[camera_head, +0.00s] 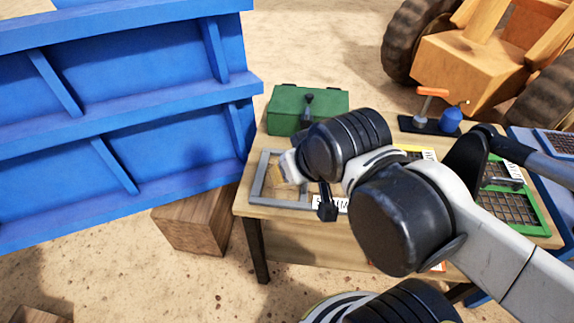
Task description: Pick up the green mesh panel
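The green mesh panel (531,221) lies on the right part of the wooden table. It has a green frame, a dark mesh and a white label. My arm hides its left side. A dark handle-like piece (505,184) shows over the mesh; I cannot tell what it belongs to. My arm crosses the middle and right of the view.
A grey-framed panel (258,180) lies at the table's left, and a yellow-edged panel (415,150) is partly hidden mid-table. A green box (283,112) stands behind. A tool holder (432,125) is at the back. A blue wall (120,95) and a wooden crate (195,225) stand left.

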